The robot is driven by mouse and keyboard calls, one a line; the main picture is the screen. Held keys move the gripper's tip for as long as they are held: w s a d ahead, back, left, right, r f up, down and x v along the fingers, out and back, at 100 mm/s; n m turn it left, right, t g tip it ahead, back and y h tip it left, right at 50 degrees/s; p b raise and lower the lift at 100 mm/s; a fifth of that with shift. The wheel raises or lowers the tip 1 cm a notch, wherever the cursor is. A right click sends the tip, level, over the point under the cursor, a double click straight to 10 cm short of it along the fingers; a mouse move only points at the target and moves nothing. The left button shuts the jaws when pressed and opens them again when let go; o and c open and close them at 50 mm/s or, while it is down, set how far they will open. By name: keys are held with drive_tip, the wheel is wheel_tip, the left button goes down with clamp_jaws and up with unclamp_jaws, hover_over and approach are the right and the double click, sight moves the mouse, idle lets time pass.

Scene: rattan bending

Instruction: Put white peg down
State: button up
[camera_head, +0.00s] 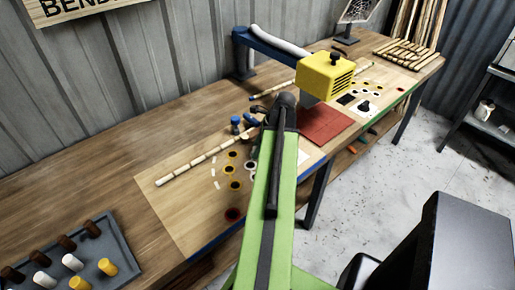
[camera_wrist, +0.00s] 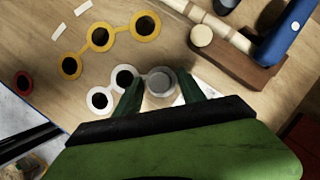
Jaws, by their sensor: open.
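My gripper (camera_wrist: 163,90) is open in the wrist view, low over the board, with one dark green finger on each side of a white peg (camera_wrist: 159,82). The peg shows as a round greyish-white top at the right end of a row of white-ringed holes. It appears to stand in the ring there; its depth cannot be told. The other two white-ringed holes (camera_wrist: 112,88) look dark and empty. In the head view my arm hides the peg and fingertips. Two more white pegs (camera_head: 72,262) stand in the grey tray (camera_head: 122,262) at the lower left.
Yellow-ringed holes (camera_wrist: 101,37) and a red-ringed hole (camera_wrist: 22,83) look empty. A rattan pole (camera_wrist: 222,29), a wooden block (camera_wrist: 240,67) and a blue clamp (camera_wrist: 285,40) are close by. A yellow heater-like box (camera_head: 326,76) overhangs the bench.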

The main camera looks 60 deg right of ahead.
drive_tip(key=p+v, duration=1.1)
drive_tip(key=v, duration=0.1)
drive_tip(key=shift+r, duration=0.2)
drive_tip(key=w+a+f+n+g, duration=0.1)
drive_tip(key=w+a+n+g, duration=0.2)
drive_tip(key=w+a+n, duration=1.8)
drive_tip(key=a+n, duration=0.2)
drive_tip(key=a, duration=0.7)
drive_tip(key=w+a+n+h, duration=0.1)
drive_tip(key=w+a+n, duration=0.1)
drive_tip(key=a, duration=0.9)
drive_tip(key=w+a+n+g+h, duration=0.1)
drive_tip(key=w+a+n, duration=0.2)
drive_tip(key=a, duration=0.8)
drive_tip(key=f+n, duration=0.1)
drive_tip(key=n, duration=0.1)
drive_tip(key=shift+n, duration=0.3)
